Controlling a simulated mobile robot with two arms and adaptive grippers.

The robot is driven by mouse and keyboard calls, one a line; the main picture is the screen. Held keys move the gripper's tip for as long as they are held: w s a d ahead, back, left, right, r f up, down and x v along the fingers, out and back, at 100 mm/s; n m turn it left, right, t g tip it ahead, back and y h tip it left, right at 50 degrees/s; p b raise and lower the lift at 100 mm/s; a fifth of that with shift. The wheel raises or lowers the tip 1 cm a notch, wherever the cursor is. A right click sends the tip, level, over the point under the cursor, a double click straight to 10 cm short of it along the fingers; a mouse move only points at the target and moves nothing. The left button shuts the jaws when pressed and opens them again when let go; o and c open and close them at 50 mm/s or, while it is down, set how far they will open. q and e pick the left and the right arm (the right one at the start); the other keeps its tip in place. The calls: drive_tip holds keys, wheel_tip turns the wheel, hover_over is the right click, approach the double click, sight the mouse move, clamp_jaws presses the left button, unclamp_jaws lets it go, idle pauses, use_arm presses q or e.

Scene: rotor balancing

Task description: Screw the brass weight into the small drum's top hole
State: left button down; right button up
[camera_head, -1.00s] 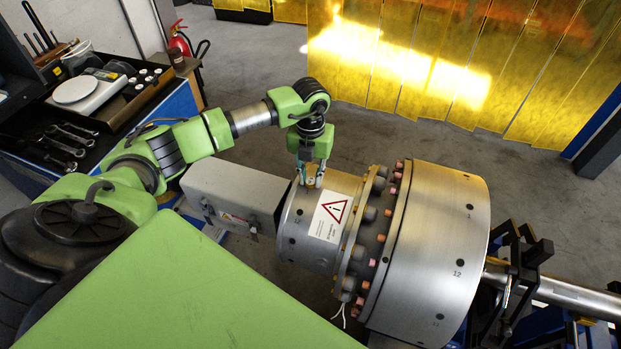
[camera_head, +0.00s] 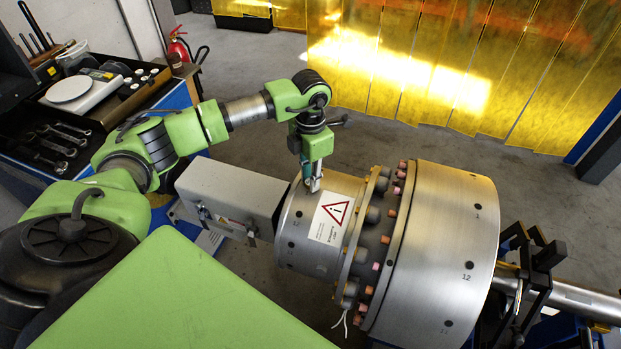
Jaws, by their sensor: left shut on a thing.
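The small drum (camera_head: 297,232) is the narrower silver cylinder at the left end of the rotor, with a warning label (camera_head: 331,218) on its side. My left gripper (camera_head: 314,186) points down at the top of the small drum, with its fingertips at the surface. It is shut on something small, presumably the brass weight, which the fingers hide. The top hole is hidden too, so I cannot tell how far in the weight sits. My right gripper is not in view.
The large drum (camera_head: 440,255) with a ring of bolts adjoins on the right. A grey box (camera_head: 232,200) stands left of the small drum. A tool bench with a scale (camera_head: 70,90) and wrenches (camera_head: 60,140) is at far left. Yellow curtains (camera_head: 420,60) hang behind.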

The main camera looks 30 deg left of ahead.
use_arm(q)
drive_tip(key=m+b, duration=0.1)
drive_tip(key=m, duration=0.1)
drive_tip(key=m+b, duration=0.1)
drive_tip(key=m, duration=0.1)
drive_tip(key=m+b, duration=0.1)
drive_tip(key=m, duration=0.1)
drive_tip(key=shift+f+m, duration=0.3)
drive_tip(key=m+b, duration=0.2)
drive_tip(key=m, duration=0.1)
drive_tip(key=shift+m, duration=0.4)
drive_tip(key=m+b, duration=0.1)
drive_tip(key=m, duration=0.2)
drive_tip(key=shift+m, duration=0.4)
drive_tip(key=c, duration=2.2)
unclamp_jaws()
drive_tip(key=shift+r+m, duration=0.15)
drive_tip(key=shift+m, duration=0.35)
drive_tip(key=o, duration=0.4)
drive_tip(key=shift+o, duration=0.2)
drive_tip(key=shift+r, duration=0.15)
drive_tip(key=shift+c, duration=0.7)
drive_tip(key=shift+r+p, duration=1.6)
drive_tip(key=shift+r, duration=1.35)
